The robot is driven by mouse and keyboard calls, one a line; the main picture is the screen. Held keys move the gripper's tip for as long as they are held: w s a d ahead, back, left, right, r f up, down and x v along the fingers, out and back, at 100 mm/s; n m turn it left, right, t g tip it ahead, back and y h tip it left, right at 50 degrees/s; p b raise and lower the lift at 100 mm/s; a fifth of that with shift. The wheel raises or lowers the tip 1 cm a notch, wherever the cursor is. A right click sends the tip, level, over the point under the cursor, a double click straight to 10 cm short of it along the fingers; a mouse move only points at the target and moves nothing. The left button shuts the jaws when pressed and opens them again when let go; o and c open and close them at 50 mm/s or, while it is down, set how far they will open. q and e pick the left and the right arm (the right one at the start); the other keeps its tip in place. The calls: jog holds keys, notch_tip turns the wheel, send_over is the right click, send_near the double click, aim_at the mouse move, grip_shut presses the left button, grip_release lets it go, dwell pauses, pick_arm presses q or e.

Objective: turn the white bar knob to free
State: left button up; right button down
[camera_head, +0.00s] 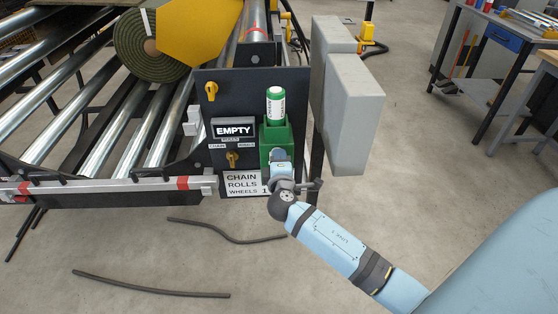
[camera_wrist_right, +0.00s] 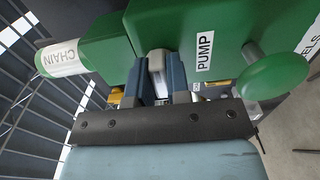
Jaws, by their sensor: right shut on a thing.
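The white bar knob (camera_wrist_right: 157,66) shows in the right wrist view against the green pump box (camera_wrist_right: 215,45), which bears a PUMP label. My right gripper (camera_wrist_right: 159,80) has one dark finger on each side of the knob and is shut on it. In the head view, my right gripper (camera_head: 280,168) is at the lower front of the green box (camera_head: 275,138) and hides the knob there. I cannot read any free mark by the knob. My left gripper is not in view.
A green round knob (camera_wrist_right: 275,77) is close beside the gripper. A grey box (camera_head: 357,115) stands right of the panel. Rollers lie left.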

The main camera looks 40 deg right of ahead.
jog(key=c, duration=1.1)
grip_release()
jog(key=v, duration=1.4)
jog(key=shift+d, duration=0.15)
